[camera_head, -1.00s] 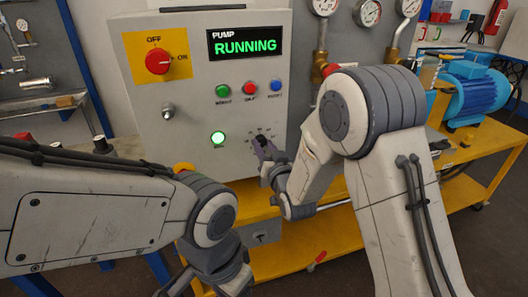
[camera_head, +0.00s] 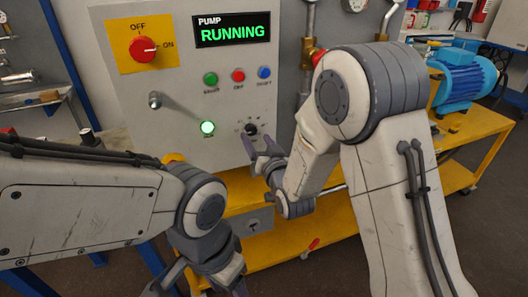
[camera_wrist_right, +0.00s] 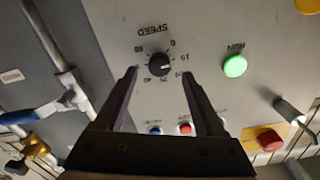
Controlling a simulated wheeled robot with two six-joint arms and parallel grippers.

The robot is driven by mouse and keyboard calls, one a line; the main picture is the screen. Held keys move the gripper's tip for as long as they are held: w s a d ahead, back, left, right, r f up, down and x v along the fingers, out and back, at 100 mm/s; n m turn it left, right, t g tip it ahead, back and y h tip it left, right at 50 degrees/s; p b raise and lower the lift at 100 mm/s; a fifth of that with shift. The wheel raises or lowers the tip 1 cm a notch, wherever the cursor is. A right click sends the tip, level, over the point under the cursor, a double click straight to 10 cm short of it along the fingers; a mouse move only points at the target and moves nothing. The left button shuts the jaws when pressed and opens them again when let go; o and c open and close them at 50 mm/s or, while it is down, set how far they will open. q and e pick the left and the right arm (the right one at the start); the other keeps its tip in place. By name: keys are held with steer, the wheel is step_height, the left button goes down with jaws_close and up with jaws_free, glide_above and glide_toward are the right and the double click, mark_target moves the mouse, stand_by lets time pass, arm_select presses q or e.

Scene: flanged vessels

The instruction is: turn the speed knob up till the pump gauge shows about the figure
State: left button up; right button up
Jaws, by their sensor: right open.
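The black speed knob (camera_head: 251,129) sits low on the pump panel (camera_head: 185,90). In the right wrist view the knob (camera_wrist_right: 159,64) shows upside down under the word SPEED, its light mark pointing to the right of the picture. My right gripper (camera_head: 262,150) is open just in front of and below the knob, apart from it. In the wrist view its fingertips (camera_wrist_right: 160,72) stand either side of the knob. The display (camera_head: 232,30) reads PUMP RUNNING. Only the bottom of one gauge (camera_head: 354,4) shows, with no readable figure. My left gripper is partly cut off at the bottom edge.
A red OFF/ON switch (camera_head: 143,48), a metal toggle (camera_head: 154,100), a lit green button (camera_head: 207,128) and green, red and blue buttons surround the knob. A yellow bench (camera_head: 325,225) runs below the panel. A blue motor (camera_head: 462,80) stands on the right.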

steer(key=p+v, duration=0.7)
steer(key=shift+s+p, duration=0.2)
steer(key=shift+p, duration=0.2)
steer(key=shift+r, duration=0.1)
stand_by(0.3)
